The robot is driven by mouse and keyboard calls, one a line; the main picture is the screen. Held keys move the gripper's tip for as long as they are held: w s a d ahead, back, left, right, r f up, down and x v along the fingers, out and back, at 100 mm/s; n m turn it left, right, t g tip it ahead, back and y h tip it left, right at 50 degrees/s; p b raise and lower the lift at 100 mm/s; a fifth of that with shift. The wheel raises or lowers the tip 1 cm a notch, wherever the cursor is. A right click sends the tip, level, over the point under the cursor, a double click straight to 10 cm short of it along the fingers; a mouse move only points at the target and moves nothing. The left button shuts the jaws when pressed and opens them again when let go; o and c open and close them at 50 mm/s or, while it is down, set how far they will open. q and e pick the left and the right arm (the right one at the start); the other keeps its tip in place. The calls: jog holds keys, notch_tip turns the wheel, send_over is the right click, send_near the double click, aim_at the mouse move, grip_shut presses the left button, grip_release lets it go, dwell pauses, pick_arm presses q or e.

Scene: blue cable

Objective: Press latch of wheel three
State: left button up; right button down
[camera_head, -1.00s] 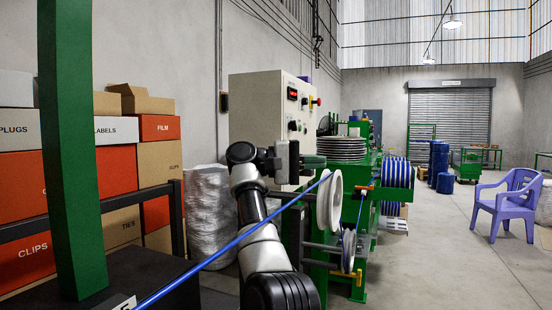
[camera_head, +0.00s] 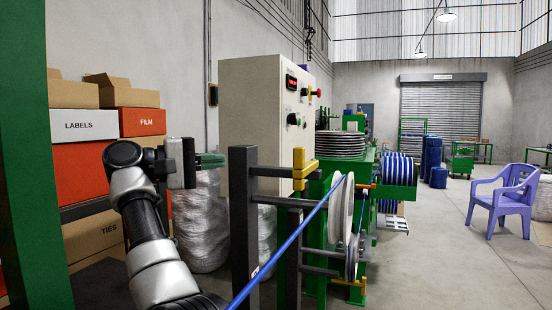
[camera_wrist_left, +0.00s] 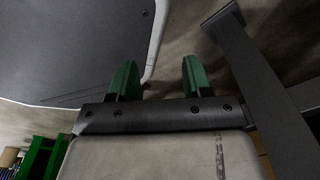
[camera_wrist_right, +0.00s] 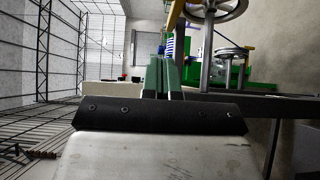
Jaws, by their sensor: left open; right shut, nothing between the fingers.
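A yellow latch (camera_head: 300,168) sits on the dark frame beside a white wheel (camera_head: 340,215) that carries the blue cable (camera_head: 285,248). A second wheel (camera_head: 352,257) sits lower behind it. No number shows on the wheels, so I cannot tell which is wheel three. My right gripper (camera_head: 210,160) is shut and empty, to the left of the latch and apart from it in the head view. In the right wrist view its closed green fingers (camera_wrist_right: 161,77) point toward wheels (camera_wrist_right: 232,54) and a yellow bar (camera_wrist_right: 175,14). My left gripper (camera_wrist_left: 156,80) is open and empty, seen only in its wrist view.
A dark post (camera_head: 243,215) stands between my right gripper and the latch. A beige control cabinet (camera_head: 255,110) is behind. Labelled boxes (camera_head: 85,125) are stacked at left. A purple chair (camera_head: 503,200) stands at right on open floor.

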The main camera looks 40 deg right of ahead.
pick_arm(q)
jog(key=shift+s+a+f, duration=0.1)
jog(key=shift+s, duration=0.35)
jog(key=shift+s+a+f, duration=0.1)
jog(key=shift+s, duration=0.35)
pick_arm(e)
jog(key=s+a+x, duration=0.1)
jog(key=s+x, duration=0.1)
jog(key=x, duration=1.1)
jog(key=shift+s, duration=0.4)
pick_arm(q)
jog(key=shift+a, duration=0.1)
